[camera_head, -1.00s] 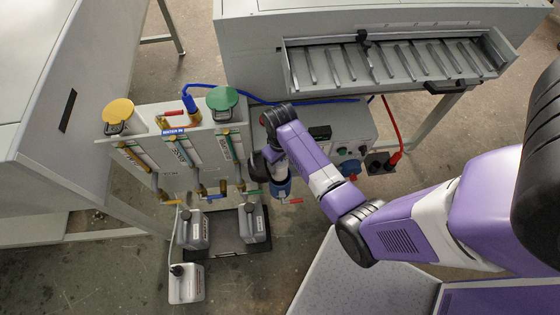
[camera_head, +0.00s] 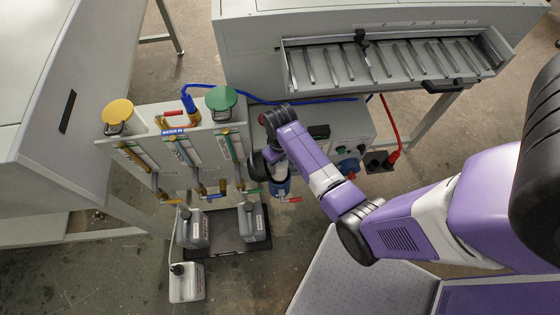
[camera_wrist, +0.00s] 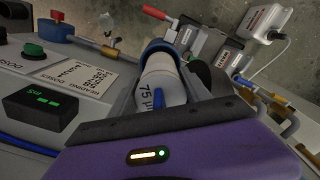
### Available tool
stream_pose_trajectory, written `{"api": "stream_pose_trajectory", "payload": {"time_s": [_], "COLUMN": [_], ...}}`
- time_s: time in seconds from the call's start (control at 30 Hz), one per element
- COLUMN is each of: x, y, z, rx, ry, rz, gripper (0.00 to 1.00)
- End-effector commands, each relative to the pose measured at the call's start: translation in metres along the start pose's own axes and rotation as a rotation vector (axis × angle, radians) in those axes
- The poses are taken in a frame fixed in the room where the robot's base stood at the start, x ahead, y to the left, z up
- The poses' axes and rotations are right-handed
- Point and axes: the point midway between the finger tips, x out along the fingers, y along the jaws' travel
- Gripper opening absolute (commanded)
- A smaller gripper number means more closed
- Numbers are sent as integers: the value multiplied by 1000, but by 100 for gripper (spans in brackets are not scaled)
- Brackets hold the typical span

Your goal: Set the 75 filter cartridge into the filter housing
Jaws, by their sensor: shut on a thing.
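The white filter cartridge (camera_wrist: 160,84), printed "75 µ", shows in the wrist view between the fingers of my gripper (camera_wrist: 168,98). My gripper is shut on it. A blue piece shows on its near end. The far end of the cartridge is at the blue collar of the filter housing (camera_wrist: 158,50), and looks at least partly inside it; how deep it sits I cannot tell. In the head view the blue filter housing (camera_head: 281,188) hangs at the front of the grey dosing unit, just below my gripper (camera_head: 270,160). The cartridge is hidden there by my arm.
A red-handled valve (camera_wrist: 155,13) sticks out beside the housing. A panel (camera_head: 180,145) with flow tubes stands to the left, above grey canisters (camera_head: 192,228). The dosing unit (camera_wrist: 75,75) with its green display is close to my gripper. Open floor lies in front.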

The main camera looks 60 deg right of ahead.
Motion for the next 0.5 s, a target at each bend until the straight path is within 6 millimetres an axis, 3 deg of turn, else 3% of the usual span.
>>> {"api": "stream_pose_trajectory", "payload": {"time_s": [0.5], "x": [5], "y": [0], "z": [0], "rx": [0], "ry": [0], "rz": [0], "gripper": [10]}}
